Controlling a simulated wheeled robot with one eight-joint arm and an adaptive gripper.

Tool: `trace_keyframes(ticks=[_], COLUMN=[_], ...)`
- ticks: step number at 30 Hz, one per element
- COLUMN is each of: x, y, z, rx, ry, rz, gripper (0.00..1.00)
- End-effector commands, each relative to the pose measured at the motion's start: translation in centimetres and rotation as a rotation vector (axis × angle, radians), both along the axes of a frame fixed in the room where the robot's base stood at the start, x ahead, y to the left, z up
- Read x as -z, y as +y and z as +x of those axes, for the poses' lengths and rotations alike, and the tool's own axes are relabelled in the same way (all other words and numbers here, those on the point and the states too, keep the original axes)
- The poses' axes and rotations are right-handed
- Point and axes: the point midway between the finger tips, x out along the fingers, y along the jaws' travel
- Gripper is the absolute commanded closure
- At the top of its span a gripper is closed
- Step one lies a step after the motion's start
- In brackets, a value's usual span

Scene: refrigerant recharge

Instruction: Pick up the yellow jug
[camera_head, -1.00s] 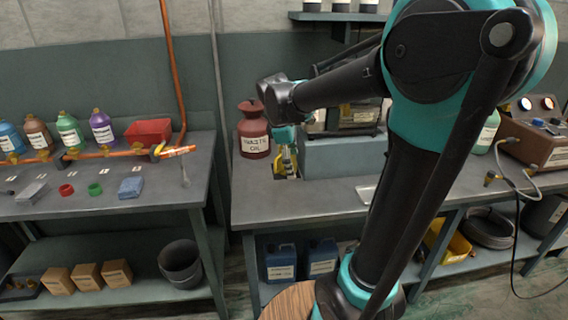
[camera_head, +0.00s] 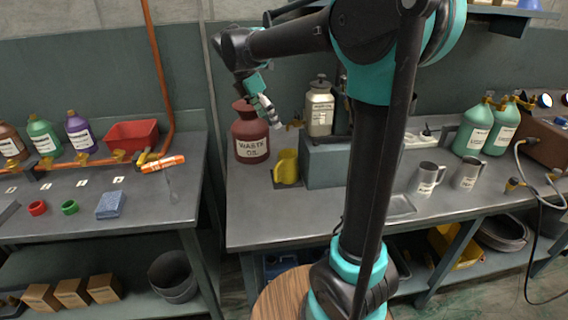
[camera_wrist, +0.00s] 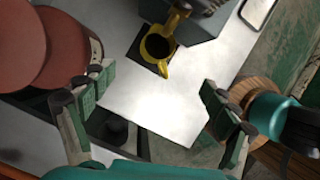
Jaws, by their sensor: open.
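The yellow jug (camera_head: 286,167) stands upright on the grey bench, between the red waste oil can and a grey block. In the wrist view the jug (camera_wrist: 158,46) is seen from above on a dark square, with its open mouth showing. My gripper (camera_head: 277,124) is above the bench, up and to the left of the jug, near the top of the can. In the wrist view my gripper (camera_wrist: 152,102) has its fingers wide apart with nothing between them. The jug lies beyond the fingertips, apart from them.
The red waste oil can (camera_head: 250,135) stands close left of the jug. Two metal mugs (camera_head: 427,178) stand farther right. The bench front (camera_head: 270,225) is clear.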

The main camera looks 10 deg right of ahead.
Motion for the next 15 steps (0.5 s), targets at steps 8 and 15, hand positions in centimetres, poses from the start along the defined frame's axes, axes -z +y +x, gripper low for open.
trace_keyframes(ticks=[8, 15], x=[3.2, 7.6], y=[-1.4, -3.2], z=[0.3, 0.6], rx=[0.002, 0.001], ry=[0.001, 0.0], rz=[-0.001, 0.0], gripper=[0.13, 0.13])
